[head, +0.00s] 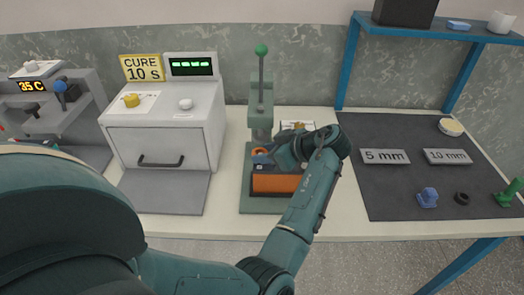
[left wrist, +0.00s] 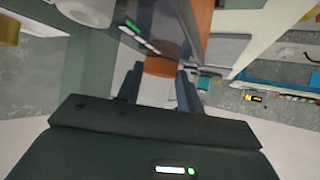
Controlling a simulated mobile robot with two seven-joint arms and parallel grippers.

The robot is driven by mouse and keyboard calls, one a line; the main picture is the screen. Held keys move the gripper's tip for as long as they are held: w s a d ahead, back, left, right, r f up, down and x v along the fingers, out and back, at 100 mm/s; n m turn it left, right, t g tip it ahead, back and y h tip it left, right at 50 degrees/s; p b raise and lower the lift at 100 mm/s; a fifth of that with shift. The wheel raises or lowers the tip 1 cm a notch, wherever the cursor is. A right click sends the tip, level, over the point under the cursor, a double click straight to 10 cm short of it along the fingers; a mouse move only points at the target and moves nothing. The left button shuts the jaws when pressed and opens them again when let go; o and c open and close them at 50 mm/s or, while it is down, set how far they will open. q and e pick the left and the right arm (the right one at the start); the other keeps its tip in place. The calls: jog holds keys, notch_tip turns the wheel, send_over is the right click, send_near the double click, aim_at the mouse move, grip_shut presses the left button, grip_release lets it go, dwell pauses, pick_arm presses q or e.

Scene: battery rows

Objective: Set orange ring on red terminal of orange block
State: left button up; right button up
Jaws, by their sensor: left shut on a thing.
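The orange block (head: 276,184) lies on the green base of a lever press, with a dark top. My left gripper (head: 262,157) is above the back left part of the block, its arm crossing in front. It is shut on the orange ring (head: 258,151), which shows at its fingertips. In the left wrist view the orange ring (left wrist: 162,67) sits between the two dark blue fingers, close to a dark surface. I cannot tell whether the ring touches the block. The red terminal is not clearly visible; the gripper hides part of the block's top. My right gripper is not in view.
The press column (head: 260,108) with its green-knobbed lever stands just behind the block. A curing oven (head: 163,125) is to the left. A dark mat (head: 400,190) with "5 mm" and "10 mm" plates lies right, under a blue shelf (head: 440,30).

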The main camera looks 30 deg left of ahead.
pick_arm(q)
jog(key=shift+d+r, duration=0.1)
jog(key=shift+d, duration=0.05)
jog(key=shift+f, duration=0.3)
jog(key=o, duration=1)
jog(key=shift+r, duration=0.1)
jog(key=shift+o, duration=0.2)
